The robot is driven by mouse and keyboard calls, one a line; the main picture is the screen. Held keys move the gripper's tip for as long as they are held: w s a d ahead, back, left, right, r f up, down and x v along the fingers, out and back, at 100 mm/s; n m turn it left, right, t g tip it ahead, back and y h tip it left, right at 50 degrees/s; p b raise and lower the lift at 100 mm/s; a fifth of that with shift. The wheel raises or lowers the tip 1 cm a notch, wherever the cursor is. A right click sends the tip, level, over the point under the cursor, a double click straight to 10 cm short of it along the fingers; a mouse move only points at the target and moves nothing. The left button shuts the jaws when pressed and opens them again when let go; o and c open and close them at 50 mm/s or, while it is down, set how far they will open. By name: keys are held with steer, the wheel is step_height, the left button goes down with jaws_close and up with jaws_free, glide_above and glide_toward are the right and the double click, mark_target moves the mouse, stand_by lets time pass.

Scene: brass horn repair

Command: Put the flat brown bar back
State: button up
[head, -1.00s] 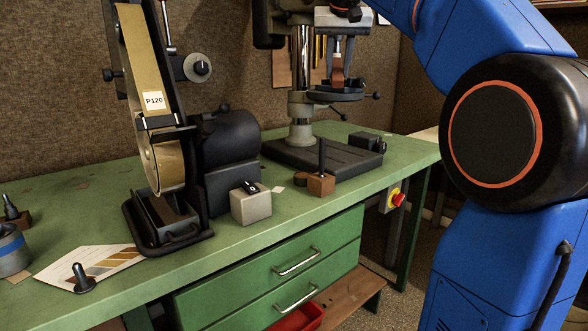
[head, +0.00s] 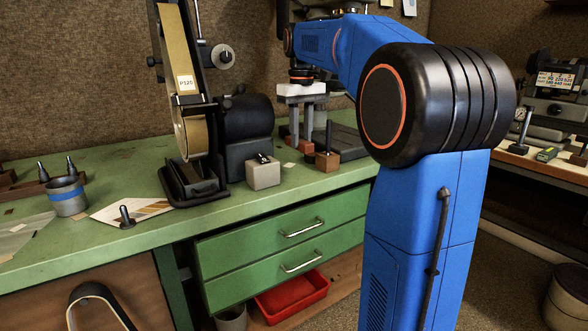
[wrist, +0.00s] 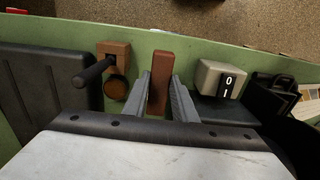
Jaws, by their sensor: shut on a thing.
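My gripper (head: 301,132) is shut on the flat brown bar (wrist: 160,76). In the wrist view the reddish-brown bar sits between the two grey fingers and reaches out past them over the green bench. In the head view my gripper hangs fingers down in front of the drill press, above the bench between the grey switch box and the small wooden block. Only a little of the bar shows there. I cannot tell whether its lower end touches the bench.
A wooden block with a black peg (head: 327,160) stands right of my gripper, a round brown piece (wrist: 117,90) beside it. The grey switch box (head: 263,172) and belt sander (head: 190,130) are to the left. The green bench (head: 215,203) has bare room along its front edge.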

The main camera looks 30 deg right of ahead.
mark_target(301, 140)
steer(key=shift+f, duration=3.85)
steer(key=o, duration=1)
steer(key=shift+f, duration=0.1)
steer(key=shift+o, duration=0.2)
step_height(301, 140, up, 12)
steer(key=shift+r, duration=0.1)
